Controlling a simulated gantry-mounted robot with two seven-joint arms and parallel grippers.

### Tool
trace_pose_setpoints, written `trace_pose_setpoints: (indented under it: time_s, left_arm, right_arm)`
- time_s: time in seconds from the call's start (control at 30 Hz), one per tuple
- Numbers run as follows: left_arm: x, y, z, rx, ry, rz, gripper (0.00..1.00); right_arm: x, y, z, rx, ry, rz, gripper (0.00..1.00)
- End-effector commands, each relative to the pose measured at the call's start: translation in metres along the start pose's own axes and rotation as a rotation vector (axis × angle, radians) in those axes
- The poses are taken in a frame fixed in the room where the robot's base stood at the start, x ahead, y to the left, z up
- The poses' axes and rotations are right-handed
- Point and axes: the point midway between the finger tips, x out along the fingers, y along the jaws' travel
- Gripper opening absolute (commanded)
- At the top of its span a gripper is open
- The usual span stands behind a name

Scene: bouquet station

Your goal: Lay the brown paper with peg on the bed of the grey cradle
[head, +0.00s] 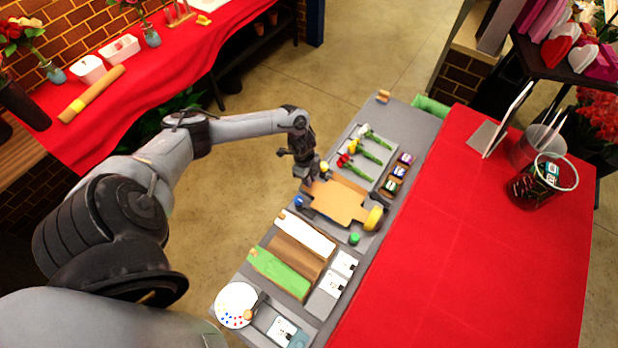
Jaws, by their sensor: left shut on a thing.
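The brown paper (335,203) is a tan sheet spread flat over the middle of the grey station, where the grey cradle's bed is mostly hidden beneath it. I cannot tell whether it touches the bed. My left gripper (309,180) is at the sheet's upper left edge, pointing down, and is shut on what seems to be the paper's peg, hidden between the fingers. A small yellow piece (324,167) shows beside the fingers. My right gripper is out of view.
A yellow roll (374,218) and a green knob (355,239) sit by the sheet. A wooden tray (296,251) holds white and green sheets. Flowers (357,152) lie in a row beyond. A red-covered table (470,240) adjoins on the right.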

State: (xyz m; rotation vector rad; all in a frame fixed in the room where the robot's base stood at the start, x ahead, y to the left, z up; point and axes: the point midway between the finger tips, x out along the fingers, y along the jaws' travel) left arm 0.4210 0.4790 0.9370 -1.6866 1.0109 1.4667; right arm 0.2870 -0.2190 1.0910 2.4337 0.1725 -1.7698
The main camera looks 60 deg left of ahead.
Motion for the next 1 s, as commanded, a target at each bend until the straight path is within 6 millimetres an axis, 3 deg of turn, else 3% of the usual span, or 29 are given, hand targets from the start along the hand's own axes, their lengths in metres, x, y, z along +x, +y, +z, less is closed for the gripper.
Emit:
trace_pose_setpoints:
  time_s: [0.43,0.47,0.63,0.83,1.0]
  left_arm:
    - [0.0015,-0.0001,0.0002,0.0,0.0,0.0,0.0]
    - [0.0016,-0.0001,0.0002,0.0,0.0,0.0,0.21]
    - [0.0015,-0.0001,0.0003,0.0,0.0,0.0,0.47]
    - [0.0015,-0.0001,0.0004,0.0,0.0,0.0,0.47]
    - [0.0016,0.0,0.0004,0.0,0.0,0.0,0.69]
  right_arm:
    - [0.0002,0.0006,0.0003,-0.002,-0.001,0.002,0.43]
    - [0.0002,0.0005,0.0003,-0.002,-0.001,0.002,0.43]
    - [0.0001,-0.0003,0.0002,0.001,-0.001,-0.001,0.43]
    - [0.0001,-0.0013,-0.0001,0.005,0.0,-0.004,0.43]
    - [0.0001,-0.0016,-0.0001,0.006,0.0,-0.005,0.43]
